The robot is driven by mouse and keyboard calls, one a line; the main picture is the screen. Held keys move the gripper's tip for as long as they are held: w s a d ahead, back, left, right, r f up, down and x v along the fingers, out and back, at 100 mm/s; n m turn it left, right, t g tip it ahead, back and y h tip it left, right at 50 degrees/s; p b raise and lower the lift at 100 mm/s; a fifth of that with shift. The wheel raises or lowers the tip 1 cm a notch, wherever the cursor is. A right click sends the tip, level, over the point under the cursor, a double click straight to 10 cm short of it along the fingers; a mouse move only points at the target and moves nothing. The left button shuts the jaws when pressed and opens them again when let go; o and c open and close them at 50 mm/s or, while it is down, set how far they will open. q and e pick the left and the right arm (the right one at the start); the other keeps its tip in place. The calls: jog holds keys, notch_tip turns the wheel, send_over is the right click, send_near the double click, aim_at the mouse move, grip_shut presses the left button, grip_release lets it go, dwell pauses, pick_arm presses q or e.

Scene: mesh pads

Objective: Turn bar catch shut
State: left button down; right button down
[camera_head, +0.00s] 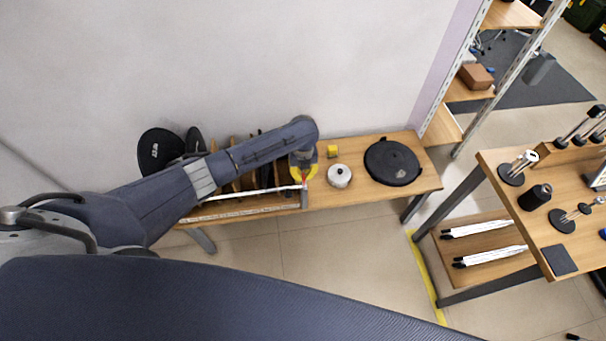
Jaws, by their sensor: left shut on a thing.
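A thin white bar (250,192), which looks like the bar catch, runs nearly level along the front of a wooden rack (250,208) on the bench. Its right end is by a grey end post (304,199) with a small red part. My left gripper (304,182) points down at this right end and is shut on the bar. The fingertips are small and partly hidden by the wrist, so the exact grip is unclear. Whether the bar sits in its seat cannot be told. My right gripper is not in view.
Right of the rack stand a yellow cube (333,151), a white lidded pot (339,176) and a black round pan (392,162) on the bench (428,180). Dark discs (160,150) stand at the left. A table (500,180) with several stands is farther right.

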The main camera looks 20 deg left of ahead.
aim_at(303, 174)
pick_arm(q)
jog(key=shift+s+f, duration=0.1)
dwell(0.4)
jog(key=c, duration=1.5)
grip_release()
jog(key=shift+r, duration=6.1)
jog(key=shift+f, duration=0.1)
